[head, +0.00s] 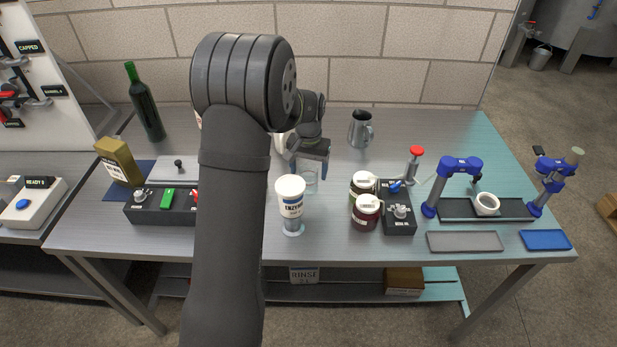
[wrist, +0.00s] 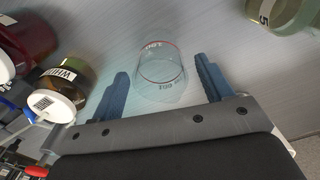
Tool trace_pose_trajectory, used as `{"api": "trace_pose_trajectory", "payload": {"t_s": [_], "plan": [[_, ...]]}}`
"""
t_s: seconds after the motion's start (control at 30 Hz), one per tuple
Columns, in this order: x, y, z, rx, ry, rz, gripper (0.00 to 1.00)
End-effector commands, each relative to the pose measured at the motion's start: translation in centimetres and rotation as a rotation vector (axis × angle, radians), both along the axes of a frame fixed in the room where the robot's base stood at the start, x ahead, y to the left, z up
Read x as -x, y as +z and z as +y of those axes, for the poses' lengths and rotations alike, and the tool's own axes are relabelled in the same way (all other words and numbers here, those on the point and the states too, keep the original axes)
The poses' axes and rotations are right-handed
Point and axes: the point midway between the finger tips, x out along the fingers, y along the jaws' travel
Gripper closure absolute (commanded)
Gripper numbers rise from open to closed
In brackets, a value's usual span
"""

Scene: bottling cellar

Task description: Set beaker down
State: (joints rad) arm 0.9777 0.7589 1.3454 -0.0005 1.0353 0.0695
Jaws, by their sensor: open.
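A clear glass beaker (wrist: 161,75) with a red line and "100" marks stands between the two blue fingers of my gripper (wrist: 165,88) in the wrist view. There is a gap on both sides of the beaker, and the fingers are apart. In the head view the beaker (head: 309,181) is on the steel bench, just below my gripper (head: 311,160). It appears upright and resting on the bench. My arm hides part of the bench to the left of it.
Two lidded jars (head: 364,212) and a black control box (head: 398,214) are to the right. A metal jug (head: 360,128) stands behind, with a green bottle (head: 145,105) far left.

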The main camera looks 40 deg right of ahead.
Motion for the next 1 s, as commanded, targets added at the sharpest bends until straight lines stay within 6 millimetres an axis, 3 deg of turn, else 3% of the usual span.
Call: {"api": "trace_pose_trajectory", "payload": {"t_s": [0.2,0.4,0.8,1.0], "plan": [[0.0,4.9,0.0,0.002,0.0,-0.002,0.28],[0.0,7.5,0.0,-0.001,0.0,-0.001,0.28],[0.0,8.2,0.0,-0.003,0.0,0.001,0.28],[0.0,7.3,0.0,-0.003,0.0,0.001,0.28]]}}
